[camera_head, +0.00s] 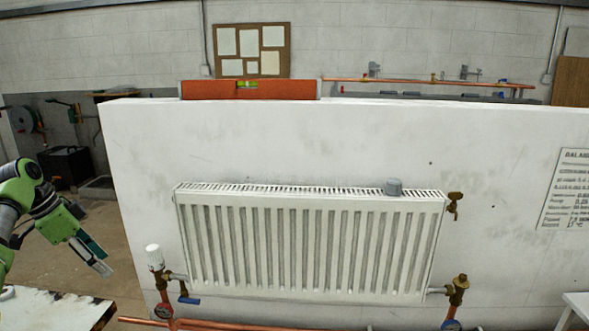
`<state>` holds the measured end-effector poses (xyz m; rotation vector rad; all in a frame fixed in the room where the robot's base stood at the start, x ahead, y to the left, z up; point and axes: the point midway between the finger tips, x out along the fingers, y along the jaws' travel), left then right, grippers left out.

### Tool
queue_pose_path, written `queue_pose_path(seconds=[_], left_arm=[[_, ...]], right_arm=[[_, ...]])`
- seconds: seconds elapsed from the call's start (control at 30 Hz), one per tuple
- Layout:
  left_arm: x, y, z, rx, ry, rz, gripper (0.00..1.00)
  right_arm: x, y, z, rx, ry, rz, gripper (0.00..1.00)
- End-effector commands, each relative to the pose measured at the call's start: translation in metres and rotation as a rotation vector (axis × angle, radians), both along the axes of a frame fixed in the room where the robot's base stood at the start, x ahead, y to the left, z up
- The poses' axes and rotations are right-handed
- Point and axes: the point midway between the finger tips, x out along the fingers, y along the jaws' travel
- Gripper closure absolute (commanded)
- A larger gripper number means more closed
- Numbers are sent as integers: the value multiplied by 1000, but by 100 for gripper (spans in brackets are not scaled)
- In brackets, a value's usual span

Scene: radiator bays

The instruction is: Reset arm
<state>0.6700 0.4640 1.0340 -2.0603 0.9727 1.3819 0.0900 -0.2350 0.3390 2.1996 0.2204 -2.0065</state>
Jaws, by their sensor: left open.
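My left arm comes in from the left edge in green and grey. Its gripper (103,267) is open and empty, pointing down and to the right. It is left of the radiator and apart from it, near the corner of a worn white table. The white radiator (310,245) hangs on a pale wall panel in the middle of the view. My right gripper is not in the picture.
A white thermostatic valve (154,257) stands at the radiator's lower left, and a brass valve (458,284) at its lower right. A grey cylinder (393,187) sits on the radiator top. The worn table (55,310) fills the lower left.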

Motion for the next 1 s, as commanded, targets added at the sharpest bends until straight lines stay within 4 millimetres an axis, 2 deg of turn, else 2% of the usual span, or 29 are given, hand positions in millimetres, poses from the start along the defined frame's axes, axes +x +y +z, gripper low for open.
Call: queue_pose_path(seconds=[0.03, 0.33, 0.47, 0.57, 0.67, 0.77, 0.8, 0.87, 0.9, 1.0], left_arm=[[1, -1, -11, 5, 9, 9, 52], [6, -4, -70, 44, 52, 85, 52], [6, -6, -109, 70, 78, 131, 52], [4, -9, -147, 94, 99, 169, 52], [-2, -12, -192, 123, 123, 216, 52], [-15, -18, -251, 161, 150, 269, 52], [-24, -22, -280, 179, 161, 293, 52], [-40, -27, -323, 206, 176, 328, 52], [-52, -30, -351, 223, 182, 352, 52], [-89, -42, -418, 260, 196, 402, 52]], right_arm=[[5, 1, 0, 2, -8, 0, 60], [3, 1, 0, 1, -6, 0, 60], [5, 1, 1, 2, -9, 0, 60], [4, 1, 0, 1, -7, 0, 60], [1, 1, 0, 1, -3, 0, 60], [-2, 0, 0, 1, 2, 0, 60], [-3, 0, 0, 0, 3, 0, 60], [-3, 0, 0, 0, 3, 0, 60], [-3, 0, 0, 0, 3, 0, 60], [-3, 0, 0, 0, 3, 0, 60]])
